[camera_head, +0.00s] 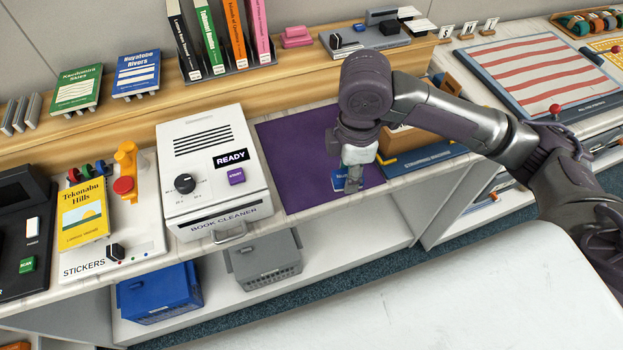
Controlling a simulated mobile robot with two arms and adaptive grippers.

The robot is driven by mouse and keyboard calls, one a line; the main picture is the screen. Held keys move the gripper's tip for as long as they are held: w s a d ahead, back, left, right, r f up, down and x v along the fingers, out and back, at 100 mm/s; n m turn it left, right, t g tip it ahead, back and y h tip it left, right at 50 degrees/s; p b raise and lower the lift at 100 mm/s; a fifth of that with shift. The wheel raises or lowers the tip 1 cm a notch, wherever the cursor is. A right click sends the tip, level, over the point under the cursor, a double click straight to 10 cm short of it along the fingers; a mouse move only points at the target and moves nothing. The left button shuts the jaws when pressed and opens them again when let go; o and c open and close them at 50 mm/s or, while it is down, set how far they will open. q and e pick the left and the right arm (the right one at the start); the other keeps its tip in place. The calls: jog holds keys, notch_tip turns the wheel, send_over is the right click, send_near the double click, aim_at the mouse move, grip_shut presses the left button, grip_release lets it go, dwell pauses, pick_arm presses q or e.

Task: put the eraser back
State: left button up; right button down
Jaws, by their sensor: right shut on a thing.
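My right gripper (354,178) points down over the front edge of the purple mat (296,160). It is shut on a small blue thing with white lettering (338,184), mostly hidden by the fingers. I cannot tell if this is the eraser, or if it touches the mat. A pink block-like thing (296,37) sits on the wooden shelf at the back. A grey tray (372,42) with dark and grey items stands to its right. My left gripper is out of view.
The white book cleaner (212,170) stands left of the mat. The sticker board (140,205) with a yellow book (83,214) is further left. Upright books (210,40) stand on the shelf (130,105). Bins (160,292) sit below. The mat's left part is clear.

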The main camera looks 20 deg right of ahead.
jog(key=n, duration=0.1)
jog(key=f+n, duration=0.1)
jog(key=n, duration=0.1)
jog(key=f+n, duration=0.1)
jog(key=n, duration=0.1)
jog(key=shift+w+b, duration=0.35)
jog(key=n, duration=0.2)
jog(key=f+n, duration=0.1)
jog(key=n, duration=0.3)
jog(key=shift+w+f+b, duration=0.2)
jog(key=shift+w+b, duration=0.1)
jog(key=p, duration=0.1)
send_over(309, 181)
notch_tip(309, 181, down, 7)
jog(key=shift+r, duration=0.15)
jog(key=shift+w+f, duration=0.1)
jog(key=shift+f, duration=0.1)
notch_tip(309, 181, down, 3)
jog(key=shift+f+p, duration=0.1)
jog(key=shift+p, duration=0.4)
jog(key=shift+f, duration=0.35)
jog(key=shift+f, duration=0.1)
jog(key=c, duration=0.8)
grip_release()
